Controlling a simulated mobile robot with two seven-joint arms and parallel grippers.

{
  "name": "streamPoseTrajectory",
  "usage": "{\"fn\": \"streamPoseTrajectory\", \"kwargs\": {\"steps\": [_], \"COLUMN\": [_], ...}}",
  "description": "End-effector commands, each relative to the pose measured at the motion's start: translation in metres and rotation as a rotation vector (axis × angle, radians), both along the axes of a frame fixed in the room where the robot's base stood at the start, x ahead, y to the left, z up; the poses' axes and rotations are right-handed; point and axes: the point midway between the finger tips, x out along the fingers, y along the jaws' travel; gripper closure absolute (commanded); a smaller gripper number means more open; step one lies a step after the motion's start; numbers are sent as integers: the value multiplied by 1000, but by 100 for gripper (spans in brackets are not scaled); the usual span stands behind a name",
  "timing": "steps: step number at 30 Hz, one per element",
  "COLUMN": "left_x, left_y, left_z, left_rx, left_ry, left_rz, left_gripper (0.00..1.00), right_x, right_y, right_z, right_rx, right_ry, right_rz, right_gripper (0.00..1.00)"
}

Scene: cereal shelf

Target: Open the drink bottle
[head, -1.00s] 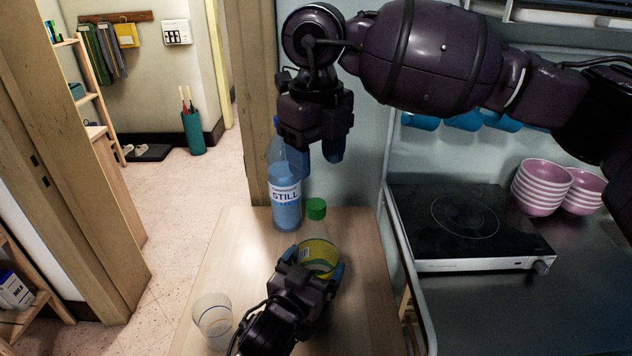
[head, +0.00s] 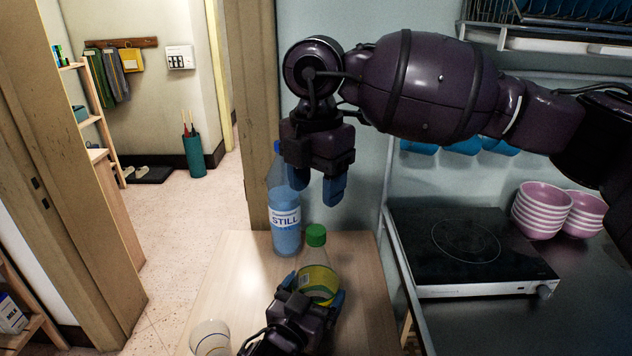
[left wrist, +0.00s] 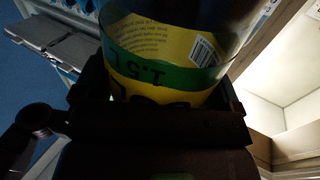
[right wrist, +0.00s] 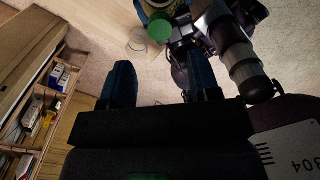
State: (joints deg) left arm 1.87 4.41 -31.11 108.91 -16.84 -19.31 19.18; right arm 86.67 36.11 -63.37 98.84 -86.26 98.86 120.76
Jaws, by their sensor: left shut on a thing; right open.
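The drink bottle (head: 318,284) is clear with a yellow and green label and a green cap (head: 316,236). It stands upright on the small wooden table (head: 225,283). My left gripper (head: 312,292) is shut on its body, around the label; the label fills the left wrist view (left wrist: 165,65). My right gripper (head: 316,183) is open and empty, above the cap and apart from it. In the right wrist view the green cap (right wrist: 159,28) shows beyond the open fingers (right wrist: 163,82).
A blue water bottle (head: 285,220) marked STILL stands just behind the drink bottle, close to my right gripper. A clear glass (head: 210,338) stands at the front left of the table. A hob (head: 465,250) and pink bowls (head: 541,208) are on the right counter.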

Motion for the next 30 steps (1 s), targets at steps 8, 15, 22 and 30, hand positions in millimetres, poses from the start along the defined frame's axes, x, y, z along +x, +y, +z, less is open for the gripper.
{"fn": "streamPoseTrajectory", "kwargs": {"steps": [8, 15, 22, 30], "left_x": [0, 0, 0, 0], "left_y": [0, 1, 1, 1], "left_z": [0, 0, 0, 0], "left_rx": [3, 3, 3, 3], "left_ry": [0, 0, 0, 0], "left_rz": [1, 1, 1, 1], "left_gripper": [76, 76, 76, 76], "right_x": [0, 0, 0, -1], "right_y": [0, 0, 0, 0], "right_z": [0, -1, -22, -60], "right_rx": [3, 2, 0, 2], "right_ry": [0, 1, 3, 4], "right_rz": [-340, -464, -474, -472], "right_gripper": [44, 44, 44, 44]}}
